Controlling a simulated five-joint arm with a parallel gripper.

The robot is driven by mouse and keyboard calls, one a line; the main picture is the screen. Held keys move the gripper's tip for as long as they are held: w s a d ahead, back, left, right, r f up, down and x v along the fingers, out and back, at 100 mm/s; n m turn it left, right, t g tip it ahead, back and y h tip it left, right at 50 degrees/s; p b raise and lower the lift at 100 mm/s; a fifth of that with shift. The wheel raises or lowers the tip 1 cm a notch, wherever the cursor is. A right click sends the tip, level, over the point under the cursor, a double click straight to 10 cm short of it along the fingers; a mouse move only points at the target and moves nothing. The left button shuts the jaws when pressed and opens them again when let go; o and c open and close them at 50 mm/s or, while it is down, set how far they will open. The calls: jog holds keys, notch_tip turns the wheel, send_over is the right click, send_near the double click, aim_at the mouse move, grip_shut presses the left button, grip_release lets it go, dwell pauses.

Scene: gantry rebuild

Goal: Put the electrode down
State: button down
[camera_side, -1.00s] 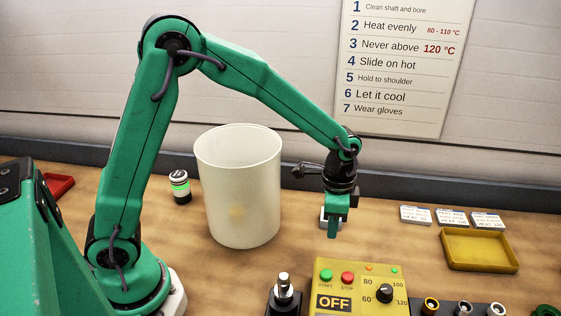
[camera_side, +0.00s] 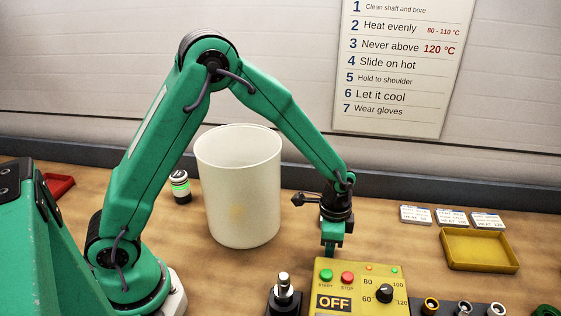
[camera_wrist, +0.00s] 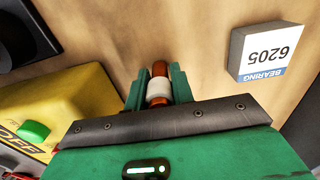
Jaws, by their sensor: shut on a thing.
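My gripper (camera_side: 331,248) points down, low over the bench just behind the yellow control box. In the wrist view my gripper (camera_wrist: 159,80) has its two green fingers shut on a short copper-orange piece with a white band, which I take for the electrode (camera_wrist: 158,94). The electrode lies between the fingers, with its orange end showing at the tips. In the side view the fingers hide it. I cannot tell whether it touches the bench (camera_wrist: 210,40).
The yellow control box (camera_side: 333,275) with green and red buttons is close in front of my gripper. A bearing box (camera_wrist: 270,52) marked 6205 lies to the right in the wrist view. A white bin (camera_side: 238,195) stands left. A yellow tray (camera_side: 480,265) is at right.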

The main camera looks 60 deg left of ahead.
jog(key=shift+f, duration=0.1)
jog(key=c, duration=1.2)
grip_release()
notch_tip(320, 180, up, 12)
jog(key=shift+r, duration=0.15)
jog(key=shift+f, duration=5.65)
jog(key=shift+r, duration=0.2)
